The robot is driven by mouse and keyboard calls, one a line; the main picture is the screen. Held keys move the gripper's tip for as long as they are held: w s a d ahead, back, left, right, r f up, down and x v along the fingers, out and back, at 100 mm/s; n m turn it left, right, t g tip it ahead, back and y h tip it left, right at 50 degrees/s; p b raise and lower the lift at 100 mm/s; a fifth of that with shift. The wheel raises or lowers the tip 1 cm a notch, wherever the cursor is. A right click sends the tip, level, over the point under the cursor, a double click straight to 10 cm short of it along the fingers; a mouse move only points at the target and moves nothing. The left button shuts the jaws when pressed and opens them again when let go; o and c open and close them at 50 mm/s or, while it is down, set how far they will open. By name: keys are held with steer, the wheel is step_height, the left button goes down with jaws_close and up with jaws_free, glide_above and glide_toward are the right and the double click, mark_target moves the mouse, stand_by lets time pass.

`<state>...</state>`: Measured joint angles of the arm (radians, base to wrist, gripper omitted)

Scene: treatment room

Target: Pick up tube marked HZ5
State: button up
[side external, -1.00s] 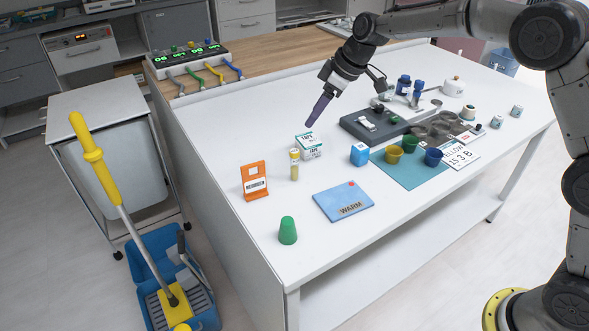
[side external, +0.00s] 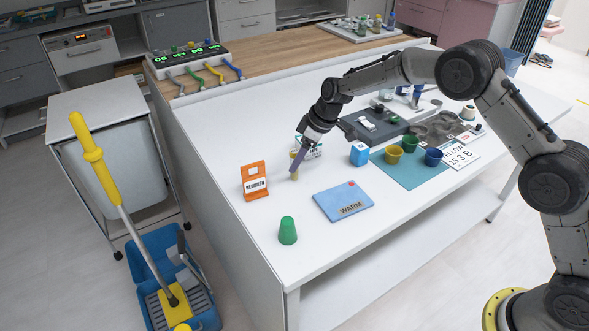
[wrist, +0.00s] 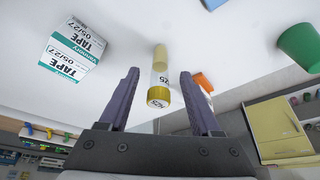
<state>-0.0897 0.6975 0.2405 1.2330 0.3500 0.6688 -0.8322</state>
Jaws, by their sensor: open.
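In the wrist view the tube (wrist: 160,78) stands between the two fingers of my gripper (wrist: 159,75), with a gap on each side. Its label appears upside down and is too small to read surely. In the side external view my gripper (side external: 294,165) is open at the tube (side external: 295,177), with its purple fingers covering part of it.
A tape box (wrist: 75,49) stands close beside the tube; my wrist partly hides it in the side view.

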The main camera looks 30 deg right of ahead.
steer(key=x, duration=0.4)
steer(key=shift+c, duration=0.3)
jaws_close()
